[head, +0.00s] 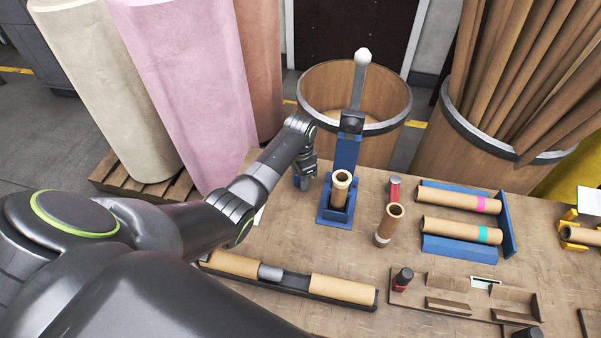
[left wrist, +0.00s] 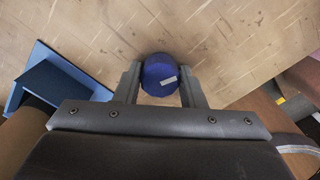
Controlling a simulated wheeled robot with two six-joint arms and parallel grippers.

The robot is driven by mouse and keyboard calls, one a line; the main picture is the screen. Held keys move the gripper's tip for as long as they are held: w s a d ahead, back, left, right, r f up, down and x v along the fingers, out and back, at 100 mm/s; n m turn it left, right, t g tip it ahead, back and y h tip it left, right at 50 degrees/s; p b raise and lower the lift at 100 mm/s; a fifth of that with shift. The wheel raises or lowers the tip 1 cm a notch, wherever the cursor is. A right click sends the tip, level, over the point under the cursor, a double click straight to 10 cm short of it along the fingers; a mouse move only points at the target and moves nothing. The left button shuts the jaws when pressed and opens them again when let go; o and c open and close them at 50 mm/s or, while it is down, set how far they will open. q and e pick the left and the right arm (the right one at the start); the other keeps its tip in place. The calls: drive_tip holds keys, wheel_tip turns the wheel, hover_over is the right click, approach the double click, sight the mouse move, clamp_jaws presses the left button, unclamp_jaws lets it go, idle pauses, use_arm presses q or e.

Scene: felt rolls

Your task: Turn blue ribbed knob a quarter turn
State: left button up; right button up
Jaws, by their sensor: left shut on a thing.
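The blue ribbed knob (left wrist: 158,72) sits at the board in the left wrist view, with a small pale mark on its face. My left gripper (left wrist: 160,88) is shut on it, one finger on each side. In the head view, my left gripper (head: 304,177) is at the bench's back left, beside the blue lever stand, and mostly hides the knob. My right gripper is not in view.
A blue lever stand (head: 346,152) holding a cardboard tube (head: 340,194) stands just right of the gripper. Another tube (head: 389,224), a red-topped thing (head: 394,189) and a blue rack (head: 461,246) are further right. A long dark tray (head: 289,288) lies in front.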

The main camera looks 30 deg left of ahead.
use_arm(q)
drive_tip(key=m+p, duration=0.1)
drive_tip(key=m, duration=0.2)
drive_tip(key=shift+m, duration=1)
drive_tip(key=shift+m+p, duration=0.5)
drive_tip(key=shift+m, duration=0.7)
drive_tip(key=m, duration=0.4)
drive_tip(key=shift+s+p, duration=0.1)
drive_tip(key=shift+p, duration=0.3)
drive_tip(key=shift+f+m, duration=0.15)
drive_tip(key=shift+m, duration=1.05)
